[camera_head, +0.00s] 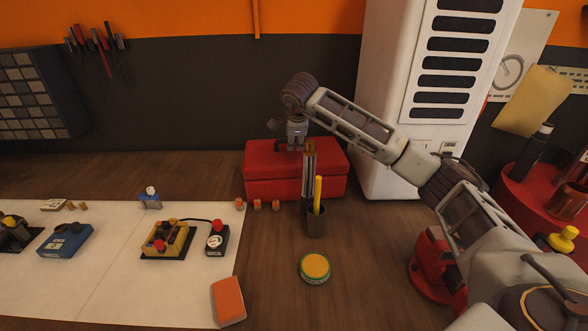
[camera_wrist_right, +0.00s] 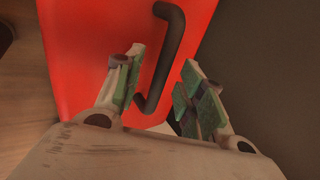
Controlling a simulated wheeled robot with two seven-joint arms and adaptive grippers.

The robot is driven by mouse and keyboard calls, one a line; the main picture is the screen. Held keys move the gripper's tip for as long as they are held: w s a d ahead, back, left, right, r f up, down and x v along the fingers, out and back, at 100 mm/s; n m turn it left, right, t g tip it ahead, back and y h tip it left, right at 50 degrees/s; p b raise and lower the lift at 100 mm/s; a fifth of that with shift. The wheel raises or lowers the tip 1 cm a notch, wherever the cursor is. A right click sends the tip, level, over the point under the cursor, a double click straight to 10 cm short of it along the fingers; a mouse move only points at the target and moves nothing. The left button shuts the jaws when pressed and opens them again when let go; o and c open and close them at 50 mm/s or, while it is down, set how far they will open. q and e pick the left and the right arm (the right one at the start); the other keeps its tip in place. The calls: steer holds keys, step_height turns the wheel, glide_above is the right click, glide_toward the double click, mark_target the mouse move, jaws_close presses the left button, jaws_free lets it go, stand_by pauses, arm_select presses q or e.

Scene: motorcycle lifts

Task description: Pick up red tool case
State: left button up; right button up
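The red tool case (camera_head: 265,178) sits on the wooden bench near the back wall, in the middle of the head view. Its red top fills the upper middle of the right wrist view (camera_wrist_right: 80,50), with a dark bent handle (camera_wrist_right: 168,60) on it. My right gripper (camera_head: 293,147) is above the case, pointing down. In the right wrist view, its two green-padded fingers (camera_wrist_right: 160,85) are apart, with part of the handle showing in the gap between them. Whether the pads touch the handle cannot be told. My left gripper is in neither view.
A pen cup (camera_head: 316,222) with a yellow pencil stands before the case, near small orange blocks (camera_head: 257,205). A round tin (camera_head: 315,267) and an orange block (camera_head: 228,301) lie nearer. A white cabinet (camera_head: 395,120) stands close right. A red vise (camera_head: 432,265) is front right.

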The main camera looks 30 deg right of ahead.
steer(key=c, duration=0.7)
jaws_close()
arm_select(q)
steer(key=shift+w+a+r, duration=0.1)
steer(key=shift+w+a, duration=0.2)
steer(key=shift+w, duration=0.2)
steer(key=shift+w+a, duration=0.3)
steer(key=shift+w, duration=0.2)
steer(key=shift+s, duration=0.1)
arm_select(e)
steer(key=shift+r, duration=0.2)
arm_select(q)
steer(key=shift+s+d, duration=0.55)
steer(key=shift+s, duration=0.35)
